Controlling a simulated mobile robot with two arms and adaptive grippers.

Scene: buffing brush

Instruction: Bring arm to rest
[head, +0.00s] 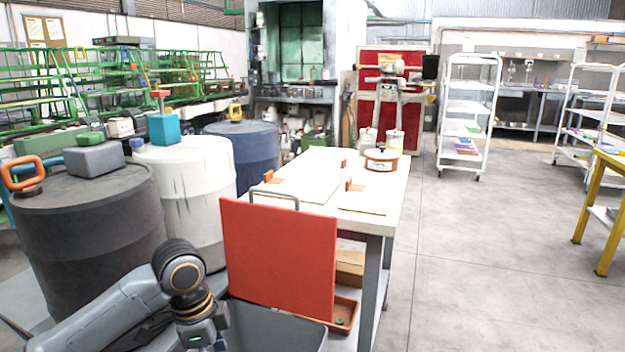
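My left arm (118,308) comes in from the lower left and bends down at a dark joint with gold rings. Its wrist (199,332) is at the bottom edge, in front of a grey open bin (262,335). The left gripper's fingers are not visible, so whether they hold anything is hidden. My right arm and gripper are not in view. No buffing brush can be made out for certain. A round brown object with a pale top (381,158) sits on the white worktable (368,222).
An upright red panel (278,258) with a metal handle stands at the worktable's near end. Dark (88,230), white (190,185) and blue (245,152) drums stand left, the first two with tools on top. White shelf carts (467,117) stand behind.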

